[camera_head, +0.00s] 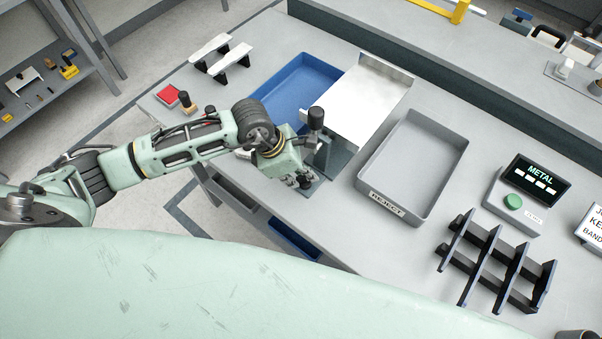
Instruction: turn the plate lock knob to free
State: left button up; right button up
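A dark knob (316,118) stands upright on a grey block at the near left corner of a pale metal plate (368,98). This looks like the plate lock knob; its lock position cannot be read from here. My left gripper (304,181) is low beside the block, just in front of and below the knob. Its fingers are small and partly hidden by its own green housing, so I cannot tell whether they are open or shut. No contact with the knob shows. My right gripper is not in view.
A blue tray (278,98) lies left of the plate, and a grey REJECT tray (449,143) lies right of it. A black rack (493,262) and a METAL display (536,180) stand farther right.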

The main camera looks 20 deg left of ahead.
pick_arm(q)
jog(key=o, duration=0.4)
jog(key=shift+r, duration=0.1)
jog(key=v, duration=1.2)
